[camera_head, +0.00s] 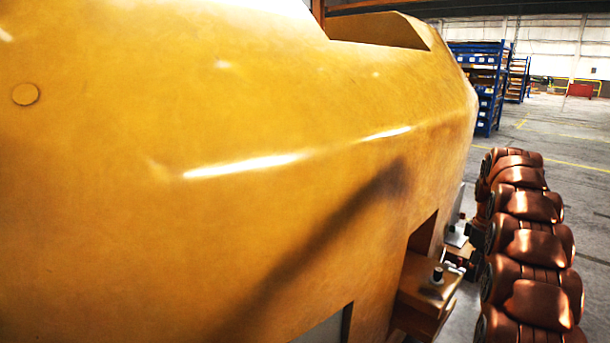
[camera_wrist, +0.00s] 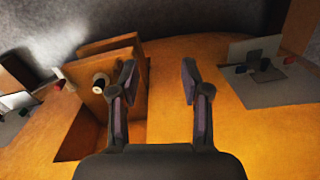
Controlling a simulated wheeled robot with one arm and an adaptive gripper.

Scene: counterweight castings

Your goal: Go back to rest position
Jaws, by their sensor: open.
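In the wrist view my gripper (camera_wrist: 158,80) is open, with its two fingers wide apart and nothing between them. Yellow-orange casting surface (camera_wrist: 165,115) shows behind and between the fingers. The left finger overlaps the edge of a box-like yellow bracket (camera_wrist: 126,48) with a dark round knob (camera_wrist: 101,84) on it; I cannot tell whether they touch. In the head view the big yellow casting (camera_head: 250,110) fills the left and middle. My gripper does not show there.
A yellow bracket (camera_head: 420,290) with a bolt juts from the casting's lower right side. In the wrist view a grey plate (camera_wrist: 268,88) with small fittings lies right of the gripper. Blue shelving (camera_head: 484,75) stands far back. Open grey floor (camera_head: 570,150) lies at right.

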